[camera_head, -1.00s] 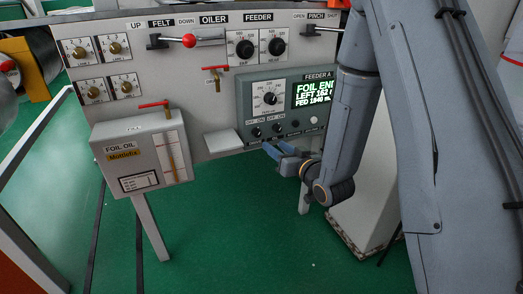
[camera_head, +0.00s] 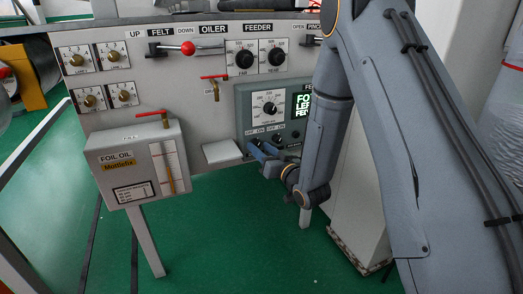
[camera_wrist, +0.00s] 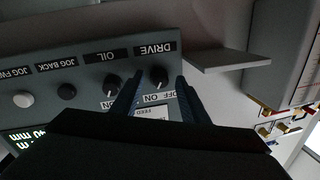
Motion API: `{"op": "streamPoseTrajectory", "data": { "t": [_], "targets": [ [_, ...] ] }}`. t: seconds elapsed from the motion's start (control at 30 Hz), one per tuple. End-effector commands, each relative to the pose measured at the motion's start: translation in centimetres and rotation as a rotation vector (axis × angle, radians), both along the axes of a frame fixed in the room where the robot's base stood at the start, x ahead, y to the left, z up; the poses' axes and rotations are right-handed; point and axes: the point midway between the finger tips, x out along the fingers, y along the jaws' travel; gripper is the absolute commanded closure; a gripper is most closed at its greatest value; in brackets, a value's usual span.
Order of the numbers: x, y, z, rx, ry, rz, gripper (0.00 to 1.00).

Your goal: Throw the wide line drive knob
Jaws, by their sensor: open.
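The drive knob (camera_wrist: 159,77) is a small dark round knob beside the word DRIVE, with OFF and ON labels, upside down in the wrist view. It also shows at the lower left of the feeder panel (camera_head: 244,108) in the head view (camera_head: 257,143). My gripper (camera_wrist: 159,80) is open, with one blue finger on each side of the drive knob in the wrist view. I cannot tell whether the fingers touch it. In the head view the fingertips (camera_head: 256,150) are just below the knob. The way its pointer faces is unclear.
The oil knob (camera_wrist: 113,83) is close beside the left finger in the wrist view. Jog buttons (camera_wrist: 67,91) lie farther left. A pale shelf (camera_head: 222,154) juts out left of the panel. The foil oil box (camera_head: 137,170) stands farther left. My arm partly covers the display (camera_head: 301,106).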

Motion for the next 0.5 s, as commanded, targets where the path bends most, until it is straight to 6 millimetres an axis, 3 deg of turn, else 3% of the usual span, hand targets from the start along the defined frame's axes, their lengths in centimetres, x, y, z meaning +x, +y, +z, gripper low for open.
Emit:
{"op": "streamPoseTrajectory", "data": {
  "t": [0.17, 0.4, 0.5],
  "targets": [
    [0.0, 0.01, 0.0, 0.0, 0.0, 0.0, 0.59],
    [-0.01, 0.0, 0.0, 0.0, 0.0, 0.0, 0.96],
    [-0.02, 0.0, 0.0, -0.001, 0.0, 0.0, 1.0]
  ]
}}
